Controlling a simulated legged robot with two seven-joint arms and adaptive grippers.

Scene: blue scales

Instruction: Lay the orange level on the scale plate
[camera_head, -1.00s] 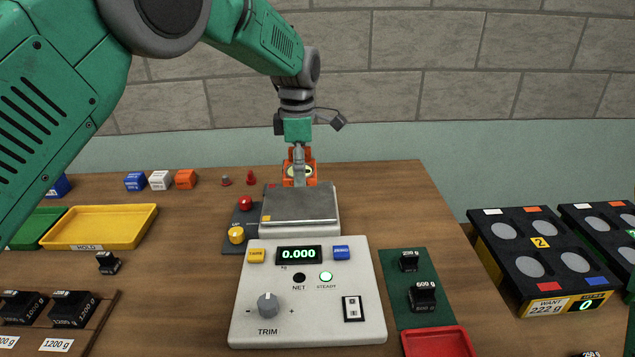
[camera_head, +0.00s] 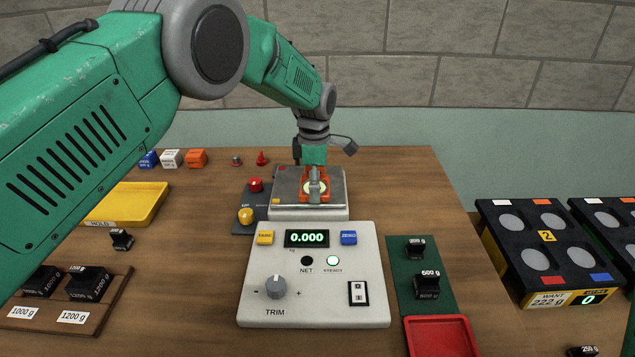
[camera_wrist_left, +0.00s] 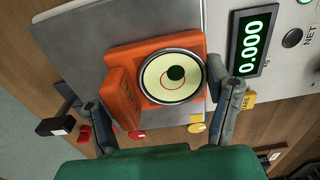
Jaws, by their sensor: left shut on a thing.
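The orange level (camera_head: 307,190) is over the grey scale plate (camera_head: 335,199) in the head view. My left gripper (camera_head: 314,180) is above it. In the left wrist view the level (camera_wrist_left: 121,92) lies between the fingers of the left gripper (camera_wrist_left: 155,110), with its round bubble vial facing the camera. The gripper is shut on it. The plate also shows behind it in the wrist view (camera_wrist_left: 75,35). I cannot tell whether the level touches the plate. The scale display (camera_head: 307,238) reads 0.000. My right gripper is not in view.
The scale console (camera_head: 315,290) stands in front of the plate. A red button (camera_head: 255,185) and a yellow button (camera_head: 245,215) sit left of the plate. Black weights (camera_head: 427,285) stand on a green mat at the right, behind a red tray (camera_head: 440,335).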

